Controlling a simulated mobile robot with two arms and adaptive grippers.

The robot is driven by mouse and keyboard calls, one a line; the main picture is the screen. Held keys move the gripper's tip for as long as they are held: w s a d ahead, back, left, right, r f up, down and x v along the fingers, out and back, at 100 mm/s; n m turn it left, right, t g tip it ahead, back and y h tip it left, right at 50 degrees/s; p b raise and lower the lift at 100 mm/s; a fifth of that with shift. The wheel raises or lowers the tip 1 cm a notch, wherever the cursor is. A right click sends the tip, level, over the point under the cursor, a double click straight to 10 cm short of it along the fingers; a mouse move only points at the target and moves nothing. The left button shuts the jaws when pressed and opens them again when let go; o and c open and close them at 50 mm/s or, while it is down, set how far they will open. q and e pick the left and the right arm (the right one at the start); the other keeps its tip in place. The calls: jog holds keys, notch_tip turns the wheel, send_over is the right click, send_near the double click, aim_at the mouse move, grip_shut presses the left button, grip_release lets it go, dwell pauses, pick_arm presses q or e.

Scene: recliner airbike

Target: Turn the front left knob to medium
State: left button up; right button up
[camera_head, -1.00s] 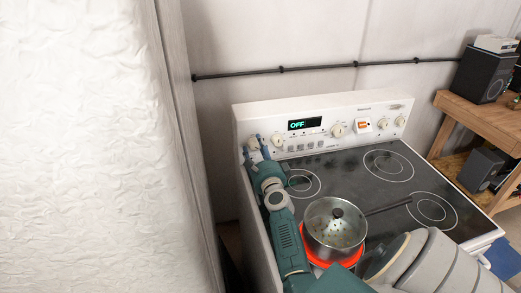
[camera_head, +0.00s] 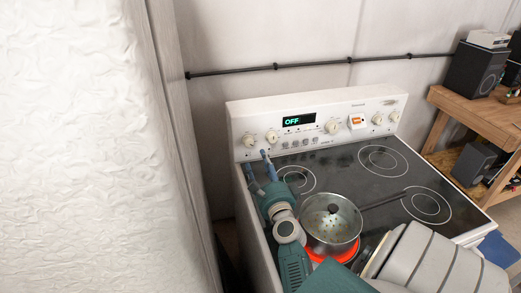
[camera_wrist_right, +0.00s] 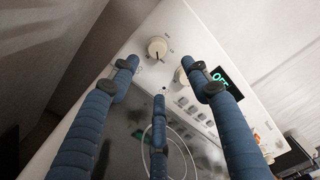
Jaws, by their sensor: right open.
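The white stove's back panel (camera_head: 300,105) carries two knobs at its left end, an outer left knob (camera_head: 249,140) and one right beside it (camera_head: 271,137). The outer knob also shows in the right wrist view (camera_wrist_right: 158,48), with a dark pointer line; the second knob (camera_wrist_right: 180,75) is partly behind a finger. I cannot tell from labels which one is the front left knob. My right gripper (camera_head: 257,167) is open and empty, its blue fingers spread below and in front of these two knobs, apart from them. My left gripper is not in view.
A lidded pot (camera_head: 331,222) stands on the glowing red front left burner (camera_head: 352,252), close to my right arm, its handle pointing right. The display (camera_head: 299,119) reads OFF. Other knobs (camera_head: 333,126) sit further right. A wooden bench (camera_head: 470,115) with speakers stands right; a white textured wall (camera_head: 80,150) stands left.

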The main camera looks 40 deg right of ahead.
aim_at(249, 144)
jog(key=n, duration=0.2)
jog(key=shift+w+f+n+b, duration=0.1)
jog(key=shift+f+n+b, duration=0.2)
jog(key=shift+n, duration=0.1)
jog(key=n, duration=0.4)
jog(key=shift+w+a+b, duration=0.1)
jog(key=shift+b, duration=0.2)
jog(key=n, duration=0.6)
jog(key=shift+w+a+r+n+b, duration=0.1)
jog(key=shift+a+r+n+b, duration=0.1)
jog(key=shift+n+b, duration=0.2)
jog(key=p+x, duration=0.2)
jog(key=x, duration=0.8)
jog(key=shift+w+d+f, duration=0.1)
jog(key=shift+w+d, duration=0.15)
jog(key=shift+w, duration=0.1)
